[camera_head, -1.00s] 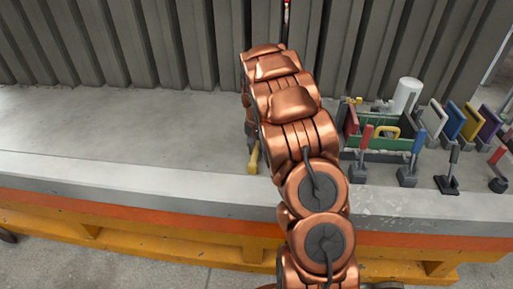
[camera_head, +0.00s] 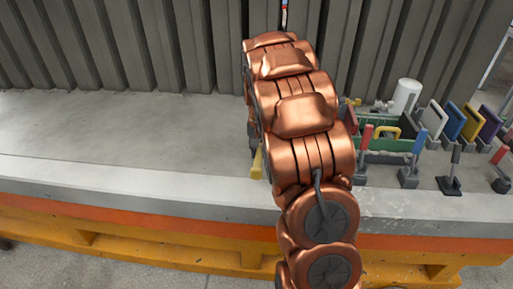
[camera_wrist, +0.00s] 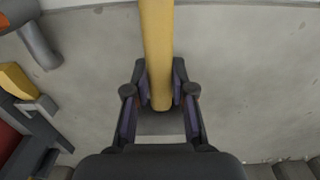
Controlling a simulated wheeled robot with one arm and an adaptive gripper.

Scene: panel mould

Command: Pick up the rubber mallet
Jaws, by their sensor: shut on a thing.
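My gripper (camera_wrist: 161,90) is shut on a yellow handle (camera_wrist: 158,45) in the wrist view, with one finger on each side near the handle's lower end. The handle runs up out of the top of that view, so its head is not seen there. In the head view a short piece of the yellow handle (camera_head: 257,164) shows at the left side of my arm. My arm hides most of it and the gripper there. I take this for the rubber mallet, but cannot confirm its head.
A green toolbox (camera_head: 385,146) stands right of my arm, with a white cylinder (camera_head: 406,95) behind it. Several coloured-handled tools stand around it, including a blue-handled one (camera_head: 418,142) and a black-handled one (camera_head: 453,165). The grey slab (camera_head: 110,135) is clear at left.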

